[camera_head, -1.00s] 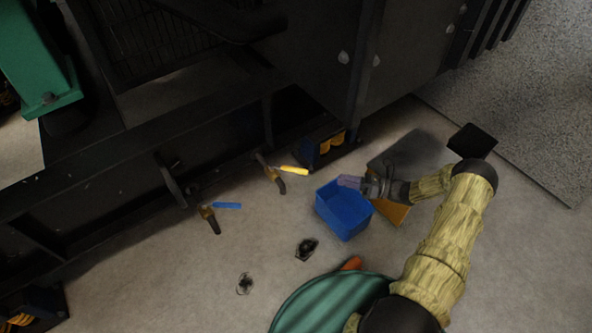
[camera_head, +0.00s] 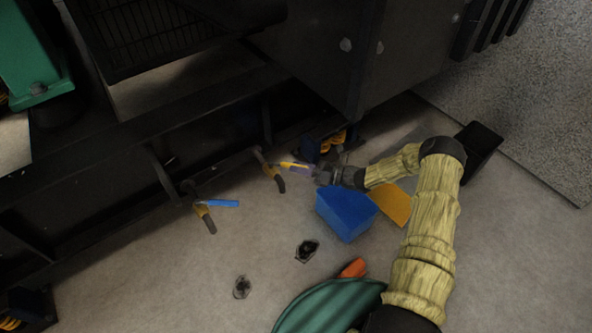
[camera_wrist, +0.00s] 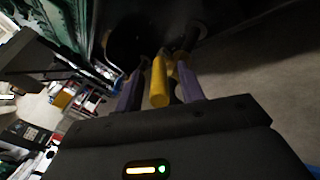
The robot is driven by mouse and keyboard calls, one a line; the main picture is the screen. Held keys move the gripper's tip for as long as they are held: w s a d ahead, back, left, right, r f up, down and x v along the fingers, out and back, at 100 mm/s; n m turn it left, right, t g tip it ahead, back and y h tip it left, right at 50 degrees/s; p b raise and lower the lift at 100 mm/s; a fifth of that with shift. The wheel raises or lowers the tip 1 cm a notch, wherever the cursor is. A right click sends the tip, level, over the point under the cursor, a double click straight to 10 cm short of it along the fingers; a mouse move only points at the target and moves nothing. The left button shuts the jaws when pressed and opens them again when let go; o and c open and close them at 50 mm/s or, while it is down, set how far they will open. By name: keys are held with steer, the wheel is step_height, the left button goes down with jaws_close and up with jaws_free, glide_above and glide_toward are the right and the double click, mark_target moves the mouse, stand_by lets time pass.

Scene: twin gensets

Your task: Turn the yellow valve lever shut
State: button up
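The yellow valve lever (camera_head: 287,164) sits on a brass-coloured valve low on the dark genset frame and points right in the head view. My gripper (camera_head: 305,168) reaches it from the right. In the wrist view the lever (camera_wrist: 159,82) lies between the two purple fingers of my gripper (camera_wrist: 160,90), with a narrow gap visible on each side. The fingers are open around it. The valve body behind the lever is partly hidden by the fingers and in shadow.
A second valve with a blue lever (camera_head: 222,203) is to the left. A blue bin (camera_head: 346,214) stands on the floor just below my gripper, beside an orange-yellow piece (camera_head: 392,203). Dark small items (camera_head: 307,250) lie on the floor. The dark genset frame (camera_head: 130,150) runs along behind the valves.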

steer(key=shift+w+a, duration=0.2)
steer(key=shift+a, duration=0.5)
jaws_close()
